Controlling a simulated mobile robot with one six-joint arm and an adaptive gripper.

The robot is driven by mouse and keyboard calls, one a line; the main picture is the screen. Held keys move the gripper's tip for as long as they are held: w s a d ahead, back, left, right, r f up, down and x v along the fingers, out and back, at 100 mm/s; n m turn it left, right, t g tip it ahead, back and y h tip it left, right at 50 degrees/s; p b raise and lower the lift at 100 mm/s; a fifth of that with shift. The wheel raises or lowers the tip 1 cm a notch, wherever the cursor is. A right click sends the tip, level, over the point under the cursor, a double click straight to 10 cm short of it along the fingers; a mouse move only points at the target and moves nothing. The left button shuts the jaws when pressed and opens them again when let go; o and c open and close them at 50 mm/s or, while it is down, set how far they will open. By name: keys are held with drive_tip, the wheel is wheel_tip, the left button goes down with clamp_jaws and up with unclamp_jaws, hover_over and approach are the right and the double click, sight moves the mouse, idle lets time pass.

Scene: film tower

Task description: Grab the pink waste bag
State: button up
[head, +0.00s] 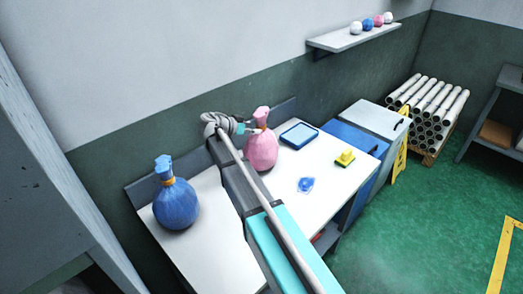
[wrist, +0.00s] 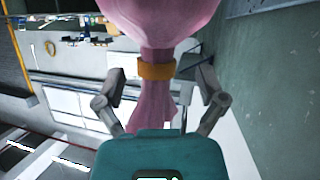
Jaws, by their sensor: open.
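The pink waste bag (head: 262,151) stands upright on the white tabletop, with its neck tied by an orange band. My gripper (head: 243,129) is at the left side of its neck in the head view. In the wrist view the pink bag (wrist: 160,20) shows upside down, with its round body cut off at the top edge. My gripper (wrist: 160,83) is open there, one finger on each side of the neck, just by the orange band (wrist: 156,70). Gaps show between the fingers and the neck.
A blue bag (head: 176,205) stands on the white table (head: 215,255) at left. A blue-rimmed tray (head: 299,135), a yellow-green item (head: 345,158) and a small blue item (head: 306,184) lie right of the pink bag. A wall shelf (head: 355,37) holds several balls.

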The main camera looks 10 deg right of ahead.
sight(261, 128)
drive_tip(key=shift+b+x, duration=0.5)
drive_tip(key=shift+x, duration=1.25)
drive_tip(key=shift+s, duration=0.1)
drive_tip(key=shift+s, duration=0.1)
clamp_jaws()
